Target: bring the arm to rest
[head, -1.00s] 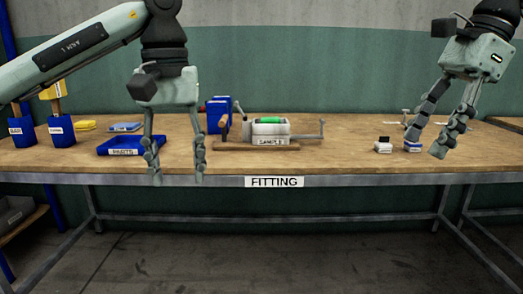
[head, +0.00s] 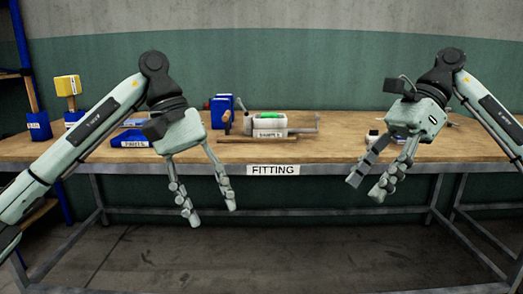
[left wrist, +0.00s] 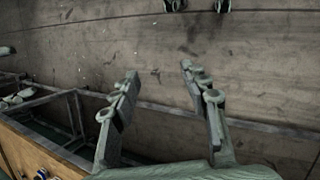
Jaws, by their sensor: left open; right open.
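My left gripper (head: 213,216) is open and empty in the head view, its fingers pointing down in front of the bench's front edge. In the left wrist view its two fingers (left wrist: 158,72) are spread with only floor between them. My right gripper (head: 364,190) is open and empty in front of the bench edge at the right, fingers pointing down and left. Neither gripper touches anything.
The wooden bench (head: 330,151) carries a FITTING label (head: 273,170). On it stand a press with a green piece (head: 268,116), a blue block (head: 220,108) and a blue parts tray (head: 130,140), partly hidden by my left arm. Floor in front is clear.

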